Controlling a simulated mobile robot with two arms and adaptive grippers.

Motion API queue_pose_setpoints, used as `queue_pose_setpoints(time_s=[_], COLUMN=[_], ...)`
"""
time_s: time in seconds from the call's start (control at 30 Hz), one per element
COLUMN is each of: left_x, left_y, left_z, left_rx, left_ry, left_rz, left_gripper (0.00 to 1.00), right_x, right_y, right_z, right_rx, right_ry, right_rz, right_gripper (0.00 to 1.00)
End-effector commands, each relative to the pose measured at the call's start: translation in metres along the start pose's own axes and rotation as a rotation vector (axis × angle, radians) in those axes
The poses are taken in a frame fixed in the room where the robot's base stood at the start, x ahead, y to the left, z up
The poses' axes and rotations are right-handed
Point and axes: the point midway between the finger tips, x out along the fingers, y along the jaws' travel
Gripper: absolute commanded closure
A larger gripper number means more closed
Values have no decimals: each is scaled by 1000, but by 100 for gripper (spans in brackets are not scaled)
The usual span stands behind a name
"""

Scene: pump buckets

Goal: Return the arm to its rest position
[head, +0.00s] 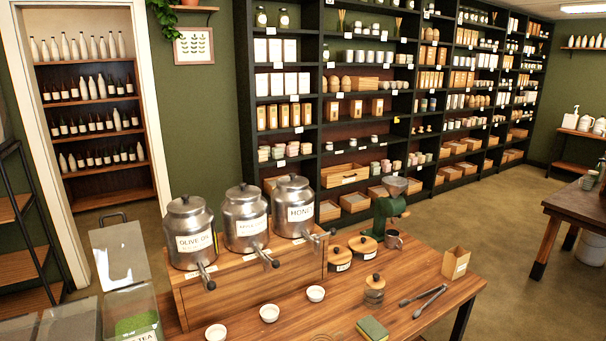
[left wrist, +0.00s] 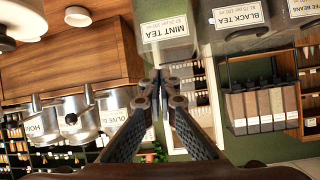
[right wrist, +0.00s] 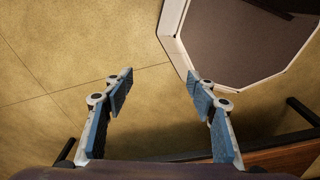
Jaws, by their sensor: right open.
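Neither arm nor gripper shows in the head view. My left gripper (left wrist: 161,78) fills the middle of the left wrist view. Its two fingers converge and their tips meet, with nothing seen between them. Behind the tips are a mint tea bin (left wrist: 170,30) and a black tea bin (left wrist: 240,18). My right gripper (right wrist: 163,80) shows in the right wrist view with its fingers wide apart and empty. Tan floor (right wrist: 70,50) lies behind it.
The wooden table (head: 420,289) carries metal dispensers (head: 188,220), small white bowls (head: 269,313), tongs (head: 430,300) and a green sponge (head: 372,329). Tall dark shelves (head: 322,60) stand behind. A white-rimmed octagonal opening (right wrist: 172,30) shows near my right gripper. Open floor (head: 480,230) lies at the right.

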Motion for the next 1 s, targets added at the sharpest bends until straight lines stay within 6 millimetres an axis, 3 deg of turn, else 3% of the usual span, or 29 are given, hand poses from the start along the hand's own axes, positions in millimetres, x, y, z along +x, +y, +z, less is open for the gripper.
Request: queue_pose_setpoints(time_s=[0.17, 0.3, 0.4, 0.6, 0.8, 1.0], left_x=[-48, -106, -144, -208, -266, -230], left_y=[19, 36, 44, 52, 55, 66], left_z=[75, 140, 174, 218, 248, 290], left_rx=[97, 194, 252, 339, 413, 412], left_ry=[-190, -374, -478, -631, -756, -766], left_rz=[80, 180, 246, 356, 458, 448], left_gripper=[100, 100, 100, 100, 100, 100], right_x=[0, 0, 0, 0, 0, 8], right_y=[3, 8, 9, 9, 9, 9], right_z=[5, 10, 10, 10, 10, 10], right_rx=[-2, -4, -5, -5, -5, -5], right_ry=[-9, -16, -16, -15, -15, -12], right_rz=[4, 8, 10, 10, 10, 10], right_gripper=[48, 48, 48, 48, 48, 48])
